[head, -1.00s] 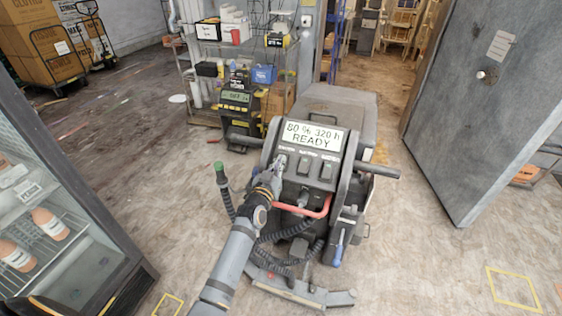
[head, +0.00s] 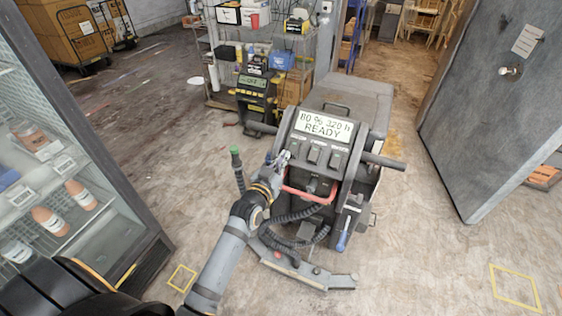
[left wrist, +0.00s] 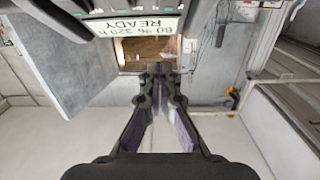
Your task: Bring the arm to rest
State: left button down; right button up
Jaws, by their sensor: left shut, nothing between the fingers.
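My left gripper (head: 281,160) is shut and empty in the head view. It is in front of the left part of the floor machine's control panel (head: 312,152), above its red handle (head: 308,196); I cannot tell whether it touches the panel. My right gripper is in neither view.
A glass-door cabinet with bottles (head: 78,195) stands at the left. A charger unit (head: 254,95) and a loaded wire shelf (head: 245,50) stand behind the machine. A large grey door (head: 490,110) stands open at the right. The floor at the lower right is clear.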

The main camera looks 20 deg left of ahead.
pick_arm(q)
jog(key=s+a+f+g, duration=0.1)
jog(key=s+f+g, duration=0.35)
jog(key=f, duration=0.85)
jog(key=s+a+f+g+y, duration=0.1)
jog(key=s+f+g, duration=0.1)
jog(key=s+f, duration=0.75)
jog(key=s+a+f+g, duration=0.1)
jog(key=s+f+g, duration=0.2)
jog(key=f, duration=1.3)
jog(key=s+a+f+g, duration=0.1)
jog(key=s+f, duration=0.4)
jog(key=s, duration=0.5)
jog(key=s+a+f+g, duration=0.1)
jog(key=s+f+g, duration=0.2)
jog(key=s+f, duration=0.3)
jog(key=s+a+f+g, duration=0.1)
jog(key=s+f+g, duration=0.2)
jog(key=s, duration=1.3)
notch_tip(320, 180, down, 3)
jog(key=shift+a+r+y, duration=0.15)
jog(key=shift+a+y, duration=0.1)
jog(key=shift+y, duration=0.15)
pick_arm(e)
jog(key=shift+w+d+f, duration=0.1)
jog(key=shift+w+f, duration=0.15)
pick_arm(q)
jog(key=shift+w, duration=0.1)
